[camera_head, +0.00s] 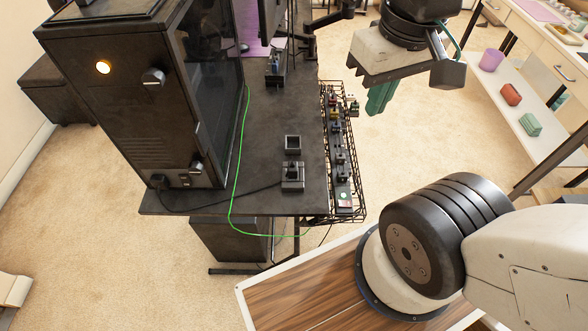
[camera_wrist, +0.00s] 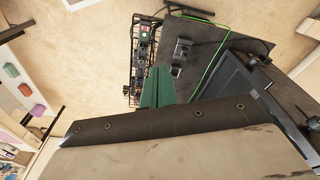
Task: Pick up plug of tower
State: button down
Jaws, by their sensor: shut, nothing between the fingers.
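The black tower (camera_head: 120,100) stands on the left of the dark desk, with a lit round lamp and knobs on its front. A black cable runs from a connector (camera_head: 158,182) at its lower front corner across the desk to a small black plug-like block (camera_head: 292,177) near the front edge. Several plugs sit in a power strip (camera_head: 343,180) in the wire basket; I cannot tell which belongs to the tower. My gripper (camera_head: 378,98), with green fingers, is shut and empty, in the air right of the basket. In the wrist view its fingers (camera_wrist: 157,88) partly cover the scene.
The wire basket (camera_head: 360,213) hangs along the right edge of the desk (camera_head: 215,203). A green cable (camera_head: 238,165) crosses the desk and drops over its front. A white shelf (camera_head: 520,95) with small containers stands at the right. Carpet between desk and shelf is open.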

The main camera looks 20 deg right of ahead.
dwell(0.4)
jog(key=c, duration=1.4)
grip_release()
jog(key=shift+f, duration=0.15)
jog(key=shift+o, duration=1.4)
jog(key=w+a+f+m+g, duration=0.1)
jog(key=w+a+f+g, duration=0.1)
jog(key=w+f+g, duration=0.3)
jog(key=w+f, duration=0.3)
jog(key=f, duration=0.2)
jog(key=shift+w+f+y, duration=0.15)
jog(key=shift+w+y, duration=0.1)
jog(key=shift+y, duration=0.05)
jog(key=m+y, duration=0.1)
jog(key=m, duration=0.3)
send_near(293, 164)
notch_tip(293, 164, down, 2)
jog(key=shift+s+x, duration=0.15)
jog(key=shift+x, duration=1.85)
jog(key=shift+s+x, duration=0.15)
jog(key=shift+x, duration=1.85)
